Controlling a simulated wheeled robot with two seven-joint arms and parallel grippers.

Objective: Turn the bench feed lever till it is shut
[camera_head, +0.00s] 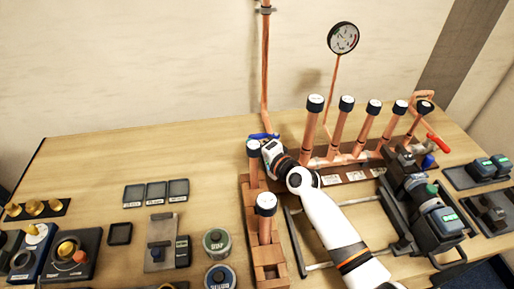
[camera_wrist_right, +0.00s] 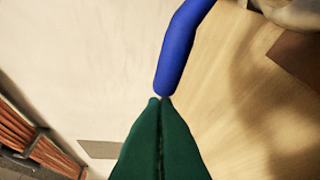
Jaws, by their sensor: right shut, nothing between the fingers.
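A blue lever (camera_head: 263,136) sits at the foot of the tall copper pipe at the back of the bench. It lies roughly crosswise to the pipe in the head view. In the right wrist view the blue lever (camera_wrist_right: 185,45) runs down from the top to the green fingertips. My right gripper (camera_head: 266,145) is beside the lever, and its arm reaches in from the lower right. In the wrist view its fingers (camera_wrist_right: 161,99) are shut and empty, with the tips at the lever's free end. I cannot tell whether they touch it. My left gripper is out of view.
Capped copper tubes (camera_head: 340,120) stand on a manifold to the right, near a red lever (camera_head: 438,143) and a round gauge (camera_head: 343,38). A capped post (camera_head: 266,205) stands close to my right arm. Dark trays (camera_head: 157,191) lie left; the back left of the bench is clear.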

